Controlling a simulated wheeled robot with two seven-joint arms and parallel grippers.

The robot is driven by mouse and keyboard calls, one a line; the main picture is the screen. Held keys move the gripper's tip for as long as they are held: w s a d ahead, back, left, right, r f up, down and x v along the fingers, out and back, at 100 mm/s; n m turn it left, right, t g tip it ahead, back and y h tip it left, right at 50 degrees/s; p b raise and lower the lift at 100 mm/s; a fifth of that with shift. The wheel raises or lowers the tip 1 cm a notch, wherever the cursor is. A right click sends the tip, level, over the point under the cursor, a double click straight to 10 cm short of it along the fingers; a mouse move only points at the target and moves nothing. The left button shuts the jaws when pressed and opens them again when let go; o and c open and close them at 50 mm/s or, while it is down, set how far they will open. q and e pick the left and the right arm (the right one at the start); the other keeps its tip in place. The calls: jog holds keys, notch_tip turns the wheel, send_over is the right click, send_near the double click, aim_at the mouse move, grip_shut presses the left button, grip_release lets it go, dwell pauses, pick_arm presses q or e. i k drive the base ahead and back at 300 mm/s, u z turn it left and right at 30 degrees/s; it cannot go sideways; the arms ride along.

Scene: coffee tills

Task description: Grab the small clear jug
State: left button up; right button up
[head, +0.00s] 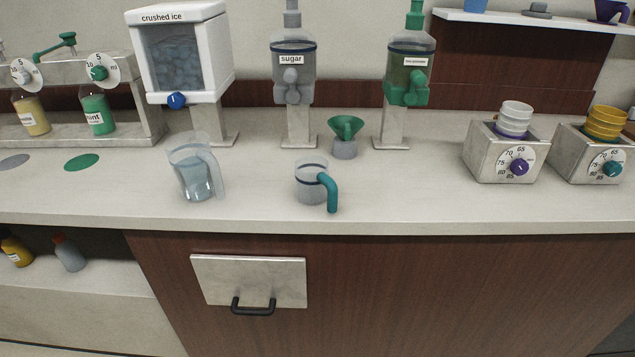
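A small clear jug (308,184) with a dark band near its rim and a teal handle stands upright near the middle of the counter (420,205). Its handle points right and toward the front edge. A larger clear jug (192,172) with a clear handle stands to its left and seems to hold some clear liquid. Neither of my grippers is in view.
Behind stand a crushed ice dispenser (180,55), a sugar dispenser (292,72), a green-topped dispenser (409,65) and a green funnel (345,128). Two dial boxes (505,155) with stacked cups are at right. The counter is clear between the small jug and these boxes.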

aim_at(315, 185)
jog(key=z, duration=1.6)
jog(key=i, duration=0.7)
jog(key=u, duration=2.7)
